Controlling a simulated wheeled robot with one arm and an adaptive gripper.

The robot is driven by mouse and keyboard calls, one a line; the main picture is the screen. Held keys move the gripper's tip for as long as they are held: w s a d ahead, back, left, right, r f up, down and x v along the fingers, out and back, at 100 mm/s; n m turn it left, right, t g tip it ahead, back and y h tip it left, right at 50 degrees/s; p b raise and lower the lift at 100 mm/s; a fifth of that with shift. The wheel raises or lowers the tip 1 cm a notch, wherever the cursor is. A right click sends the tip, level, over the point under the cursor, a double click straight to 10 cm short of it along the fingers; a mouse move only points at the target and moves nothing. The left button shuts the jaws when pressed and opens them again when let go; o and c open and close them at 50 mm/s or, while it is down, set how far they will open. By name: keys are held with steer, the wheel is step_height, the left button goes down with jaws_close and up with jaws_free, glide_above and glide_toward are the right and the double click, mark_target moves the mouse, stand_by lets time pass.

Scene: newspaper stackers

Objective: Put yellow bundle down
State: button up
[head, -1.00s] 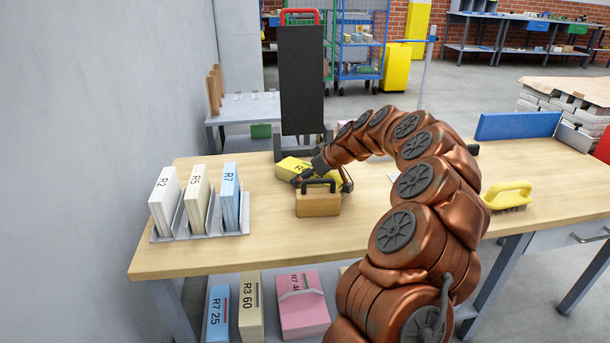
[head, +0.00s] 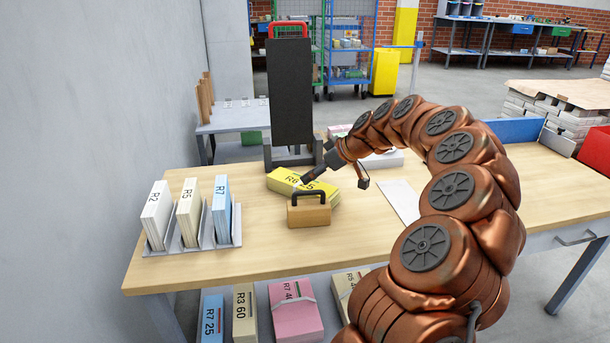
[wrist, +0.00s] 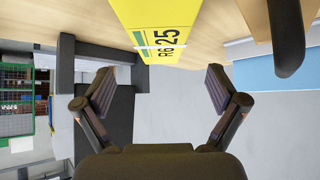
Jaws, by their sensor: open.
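The yellow bundle (head: 301,185), marked R6 25, lies flat on the wooden table (head: 250,253) in the head view, just behind a tan block with a dark handle (head: 309,210). In the wrist view the yellow bundle (wrist: 152,32) shows at the top, with a pale strap across it. My gripper (head: 318,175) is above and close to the bundle in the head view, partly hiding it. In the wrist view my gripper (wrist: 161,88) has its fingers wide apart, with nothing between them, and the bundle lies beyond the tips.
A rack (head: 200,243) with R2, R5 and R7 cards stands at the table's left. A black upright panel (head: 289,92) stands behind the bundle. A white sheet (head: 399,200) lies to the right. More bundles, including a pink one (head: 294,312), are below the tabletop.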

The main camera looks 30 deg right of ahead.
steer(key=shift+v, duration=1.2)
steer(key=s+a+g, duration=0.2)
steer(key=s+a, duration=0.2)
steer(key=a, duration=0.5)
steer(key=s+a+n+g+y, duration=0.1)
steer(key=s+a+g, duration=0.1)
steer(key=s+a, duration=0.5)
steer(key=s+a+g, duration=0.2)
steer(key=a, duration=0.8)
steer(key=s+a+f+m+g+h, duration=0.1)
steer(key=s+f+g, duration=0.1)
steer(key=s, duration=0.7)
steer(key=s+a+f+m+g+h, duration=0.1)
steer(key=s+f+m+g+h, duration=0.1)
steer(key=s, duration=0.7)
steer(key=s+f+m+g+h, duration=0.1)
steer(key=s+f, duration=0.3)
steer(key=s, duration=0.5)
steer(key=shift+s+a+f+m+g, duration=0.15)
steer(key=shift+a+f+m+g, duration=0.25)
steer(key=shift+m+g, duration=0.2)
steer(key=shift+c, duration=0.4)
